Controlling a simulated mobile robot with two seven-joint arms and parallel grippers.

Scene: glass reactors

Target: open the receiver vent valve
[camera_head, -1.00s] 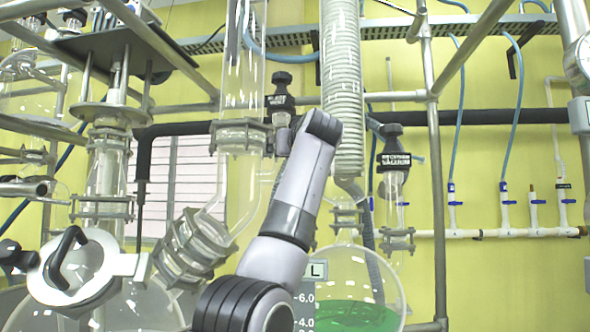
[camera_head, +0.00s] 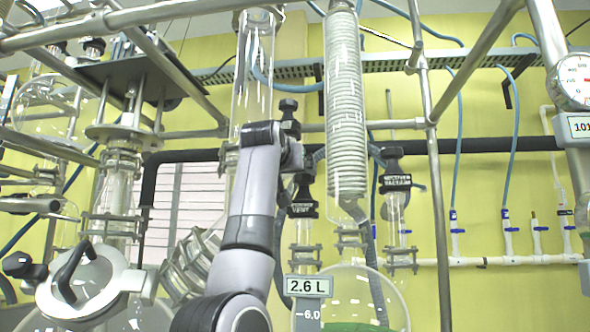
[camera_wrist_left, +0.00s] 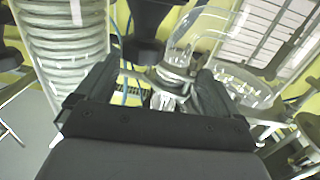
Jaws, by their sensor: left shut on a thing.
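The receiver vent valve (camera_head: 302,210) has a black knob and a label ending in "VENT" above a clear glass body. It stands upright between the glass column and the coil condenser in the head view. My left gripper (camera_wrist_left: 155,75) has its fingers on either side of a black valve part (camera_wrist_left: 145,48) in the wrist view. It is shut on this part, which appears to be the valve's knob. In the head view my wrist covers the area just above the knob, so the contact and the handle's angle are hard to see. My right gripper is not in view.
Another black-topped valve (camera_head: 288,105) is just above, and the receiver vacuum valve (camera_head: 396,182) is to the right. The coil condenser (camera_head: 346,110) and glass column (camera_head: 252,75) are close by. A steel post (camera_head: 437,200) stands right. A display (camera_head: 309,286) reads 2.6 L.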

